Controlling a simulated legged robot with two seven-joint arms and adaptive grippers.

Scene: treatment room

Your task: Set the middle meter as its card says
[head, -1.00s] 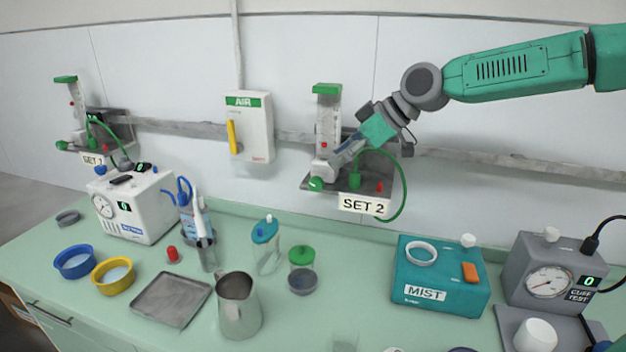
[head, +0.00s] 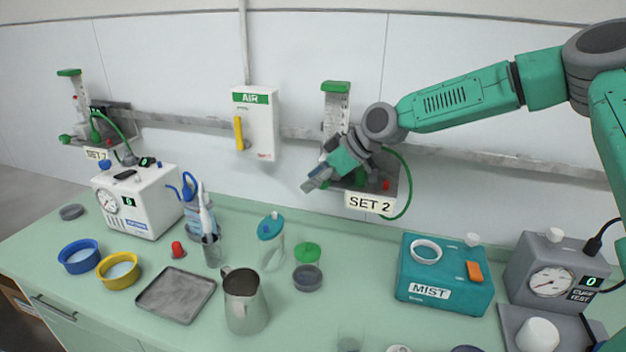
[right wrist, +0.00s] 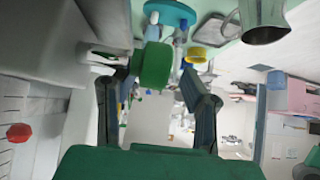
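The middle meter (head: 336,104) is a clear upright tube with a green top on a grey wall bracket, above a card reading SET 2 (head: 370,203). My right gripper (head: 313,182) is in front of its lower part and hides the base and knob in the head view. In the right wrist view a green knob (right wrist: 155,66) shows between the fingertips of my right gripper (right wrist: 153,72). The fingers are apart, with a visible gap beside the knob on the right. The float is hidden or too small to read. My left gripper is not in view.
A green hose (head: 408,185) hangs beside the bracket. The AIR box (head: 262,125) is on the wall to its left, and another meter (head: 80,100) is at far left. Below, the counter holds a metal jug (head: 244,305), the MIST box (head: 420,275) and lidded cups.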

